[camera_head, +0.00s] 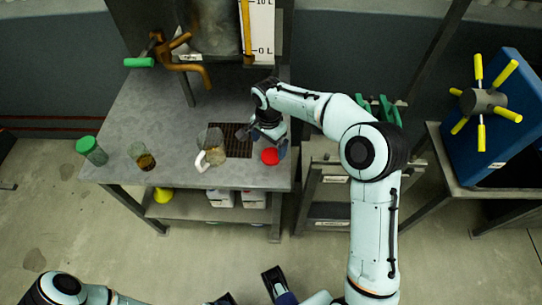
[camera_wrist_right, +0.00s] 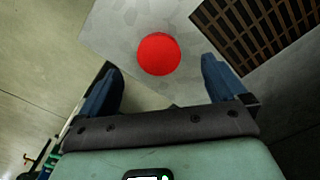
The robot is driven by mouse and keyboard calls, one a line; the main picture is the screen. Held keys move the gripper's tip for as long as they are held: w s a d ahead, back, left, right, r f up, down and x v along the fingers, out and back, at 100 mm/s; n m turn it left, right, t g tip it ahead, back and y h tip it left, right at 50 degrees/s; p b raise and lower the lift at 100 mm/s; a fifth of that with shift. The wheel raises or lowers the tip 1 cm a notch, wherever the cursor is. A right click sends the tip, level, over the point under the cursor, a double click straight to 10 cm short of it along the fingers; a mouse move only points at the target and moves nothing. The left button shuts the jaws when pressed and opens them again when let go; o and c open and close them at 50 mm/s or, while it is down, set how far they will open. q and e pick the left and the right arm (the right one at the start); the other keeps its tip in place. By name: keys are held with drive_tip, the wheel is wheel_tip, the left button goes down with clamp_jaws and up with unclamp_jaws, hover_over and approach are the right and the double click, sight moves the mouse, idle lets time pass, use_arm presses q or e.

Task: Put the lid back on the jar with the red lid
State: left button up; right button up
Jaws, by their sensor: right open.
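The red lid (camera_head: 270,156) is near the right front corner of the grey metal table. It shows as a red disc in the right wrist view (camera_wrist_right: 158,53), ahead of and between the fingers. My right gripper (camera_head: 268,138) is over the table beside the lid, its blue fingers (camera_wrist_right: 165,85) apart and empty. An open glass jar (camera_head: 145,160) with amber contents stands at the table's front left, with no lid on it. My left gripper (camera_head: 248,290) is low at the picture's bottom, away from the table, its dark fingers apart.
A glass jug (camera_head: 211,150) stands between the open jar and the dark grate (camera_head: 232,138). A brass tap (camera_head: 185,62) with a green handle hangs over the back left. The table front between jars is clear.

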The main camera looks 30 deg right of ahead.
sight(271, 155)
drive_tip(key=shift+f, duration=0.2)
drive_tip(key=shift+f, duration=0.1)
drive_tip(key=f, duration=0.2)
drive_tip(key=d+f, duration=0.1)
drive_tip(key=f, duration=0.1)
drive_tip(key=shift+f, duration=0.1)
drive_tip(key=shift+f+b, duration=0.3)
drive_tip(key=shift+f, duration=0.15)
drive_tip(key=c, duration=1.1)
